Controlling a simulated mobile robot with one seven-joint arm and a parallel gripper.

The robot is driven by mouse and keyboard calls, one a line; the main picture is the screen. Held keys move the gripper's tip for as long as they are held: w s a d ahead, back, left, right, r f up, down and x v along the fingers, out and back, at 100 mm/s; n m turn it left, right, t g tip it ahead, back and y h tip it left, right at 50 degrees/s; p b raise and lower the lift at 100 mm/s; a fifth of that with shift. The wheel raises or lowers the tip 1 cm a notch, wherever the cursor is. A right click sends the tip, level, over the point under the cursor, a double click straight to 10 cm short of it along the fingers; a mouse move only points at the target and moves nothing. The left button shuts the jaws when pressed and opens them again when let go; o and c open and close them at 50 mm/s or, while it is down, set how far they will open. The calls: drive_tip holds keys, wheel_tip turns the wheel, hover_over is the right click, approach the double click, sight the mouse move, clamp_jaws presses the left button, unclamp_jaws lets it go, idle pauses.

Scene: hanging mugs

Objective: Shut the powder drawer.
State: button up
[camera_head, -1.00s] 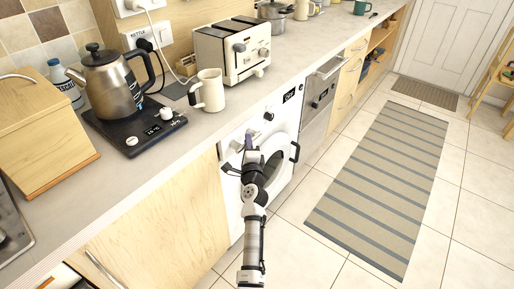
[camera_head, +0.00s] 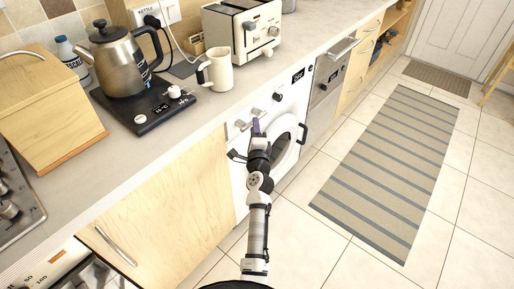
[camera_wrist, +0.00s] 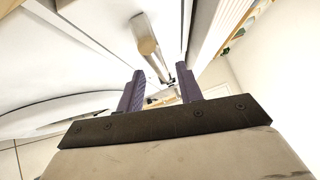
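The white washing machine (camera_head: 291,104) stands under the worktop in the head view. Its powder drawer (camera_head: 239,125) is at the upper left of the front, partly covered by my gripper; how far it stands out is hard to tell. My gripper (camera_head: 256,125) is raised in front of this upper left part. In the wrist view, the two purple fingers of my gripper (camera_wrist: 160,88) are apart with nothing held between them. A pale round knob or bar (camera_wrist: 147,46) shows beyond the gap, close to white panels. I cannot tell whether a finger touches the drawer.
The round door with its dark handle (camera_head: 302,133) is right of my gripper. A wooden cupboard (camera_head: 165,220) is to the left. The worktop above bears a cream mug (camera_head: 218,70), kettle (camera_head: 125,65) and toaster (camera_head: 243,30). The tiled floor and striped rug (camera_head: 385,170) are clear.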

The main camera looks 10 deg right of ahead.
drive_tip(key=s+a+f+b, duration=0.1)
drive_tip(key=s, duration=0.9)
drive_tip(key=shift+s+a+f, duration=0.2)
drive_tip(key=shift+s+f, duration=0.05)
drive_tip(key=shift+s, duration=0.1)
